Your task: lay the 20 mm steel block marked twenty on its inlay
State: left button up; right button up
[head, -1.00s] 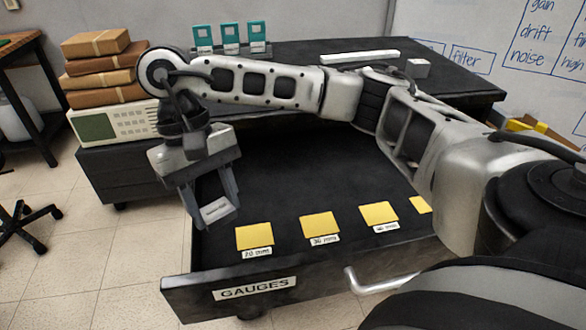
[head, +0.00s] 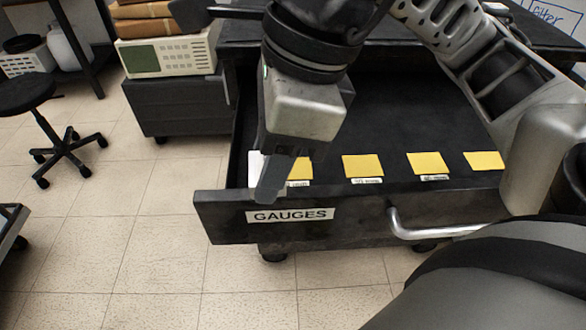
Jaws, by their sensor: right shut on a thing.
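My right gripper (head: 272,180) points down over the front left of the open drawer, shut on the steel block (head: 255,168). Only a pale strip of the block shows to the left of the near finger; the rest is hidden, and no marking can be read. The leftmost yellow inlay (head: 301,168) is partly hidden behind the gripper, and its label is partly covered. The block appears beside this inlay's left part. I cannot tell whether the block touches the drawer floor. My left gripper is not in view.
Further yellow inlays (head: 362,166) lie in a row to the right, with labels in front. The drawer front (head: 350,215) carries a GAUGES sign and a metal handle (head: 430,230). An instrument box (head: 165,55) stands on a low cabinet at the back left.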

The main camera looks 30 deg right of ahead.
jog(key=shift+d+f+m, duration=0.1)
jog(key=shift+m, duration=0.2)
jog(key=w+d+f, duration=0.4)
jog(key=w+d, duration=0.2)
jog(key=d, duration=0.1)
send_over(296, 168)
jog(key=f, duration=0.4)
jog(key=shift+s+a+f+b, duration=0.3)
jog(key=shift+s, duration=0.05)
jog(key=f, duration=0.3)
jog(key=shift+w+d+f, duration=0.3)
jog(key=shift+d, duration=0.05)
jog(key=shift+f, duration=0.35)
jog(key=shift+f, duration=0.15)
jog(key=o, duration=1)
